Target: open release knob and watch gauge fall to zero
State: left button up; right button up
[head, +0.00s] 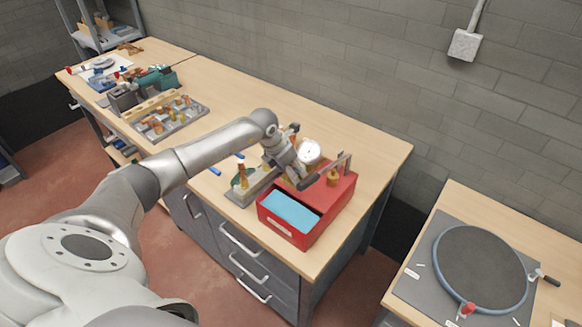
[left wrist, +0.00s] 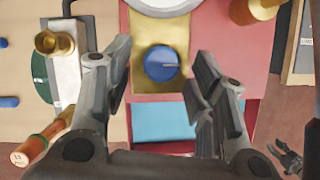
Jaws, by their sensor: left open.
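A blue round knob (left wrist: 161,63) with a pale pointer line sits on a brass block (left wrist: 174,30) on the red unit. A white-faced gauge (head: 309,151) stands on the red unit (head: 335,205) in the head view. In the left wrist view only the lower rim of the gauge (left wrist: 155,4) shows, so its reading is hidden. My left gripper (left wrist: 162,76) is open and empty, its fingers on either side of the knob in the picture; contact cannot be told. In the head view my left gripper (head: 303,182) covers the knob.
A blue pad (head: 290,211) lies in the front of the red unit. Brass fittings (left wrist: 54,44) stand to its left. The workbench (head: 345,130) has free room behind. A second table with a round grey plate (head: 480,265) is at the right.

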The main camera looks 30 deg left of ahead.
pick_arm(q)
jog(key=shift+c, duration=1.7)
jog(key=c, duration=0.7)
jog(key=shift+o, duration=0.2)
pick_arm(e)
jog(key=shift+s+f, duration=0.1)
jog(key=shift+s, duration=0.7)
